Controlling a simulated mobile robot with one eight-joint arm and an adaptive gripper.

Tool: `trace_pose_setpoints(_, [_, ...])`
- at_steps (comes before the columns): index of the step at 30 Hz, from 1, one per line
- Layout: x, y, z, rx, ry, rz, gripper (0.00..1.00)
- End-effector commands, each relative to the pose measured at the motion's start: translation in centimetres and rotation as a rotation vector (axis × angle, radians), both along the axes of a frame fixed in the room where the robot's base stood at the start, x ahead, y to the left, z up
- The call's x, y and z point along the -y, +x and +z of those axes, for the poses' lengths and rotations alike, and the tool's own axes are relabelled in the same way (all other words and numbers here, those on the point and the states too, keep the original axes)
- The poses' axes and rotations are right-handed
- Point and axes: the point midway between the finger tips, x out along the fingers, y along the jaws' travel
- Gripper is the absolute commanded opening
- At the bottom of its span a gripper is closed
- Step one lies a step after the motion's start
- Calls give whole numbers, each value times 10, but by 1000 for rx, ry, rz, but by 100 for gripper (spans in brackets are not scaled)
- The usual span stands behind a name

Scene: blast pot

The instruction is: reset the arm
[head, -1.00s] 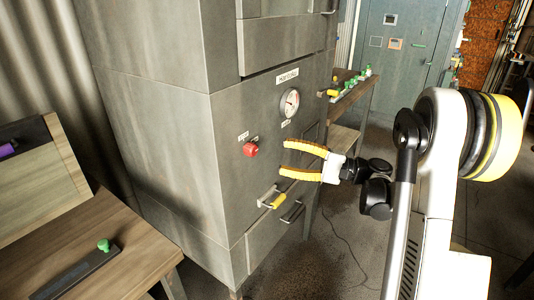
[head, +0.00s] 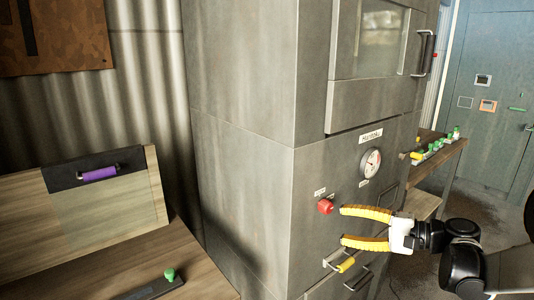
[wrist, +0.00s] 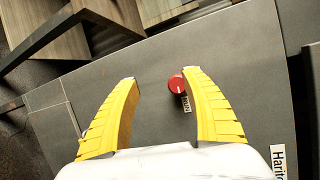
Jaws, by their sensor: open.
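My gripper (head: 366,228) has yellow fingers spread apart with nothing between them. It is in front of the grey metal cabinet (head: 250,150), near a red knob (head: 325,207). In the wrist view, my gripper (wrist: 160,95) shows both fingers wide apart, with the red knob (wrist: 177,84) seen beyond them, nearer the right finger. Whether a fingertip touches the cabinet cannot be told.
A round gauge (head: 371,162) sits on the cabinet above the knob. A yellow handle (head: 346,265) is below. A wooden bench (head: 120,262) with a green knob (head: 169,274) stands at left. Another bench (head: 450,149) with several green-topped items is behind right.

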Motion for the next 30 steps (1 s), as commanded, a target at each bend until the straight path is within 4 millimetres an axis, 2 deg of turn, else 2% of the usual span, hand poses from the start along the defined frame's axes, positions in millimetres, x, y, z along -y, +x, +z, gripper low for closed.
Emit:
trace_pose_setpoints(1, [-22,-12,1,-23,-85,8,55])
trace_pose_setpoints(4, [-51,-36,-5,-58,-272,14,55])
trace_pose_setpoints(7, [-68,-68,-14,-70,-467,26,55])
trace_pose_setpoints(10, [-77,-103,-24,-59,-667,46,55])
trace_pose_setpoints(15, [-72,-163,-39,13,-1011,91,55])
trace_pose_setpoints(18, [-61,-192,-45,77,-1194,120,55])
trace_pose_setpoints(21, [-50,-211,-48,141,-1340,146,55])
trace_pose_setpoints(25, [-41,-224,-50,202,-1459,166,55])
trace_pose_setpoints(30, [-36,-228,-50,227,-1507,175,55])
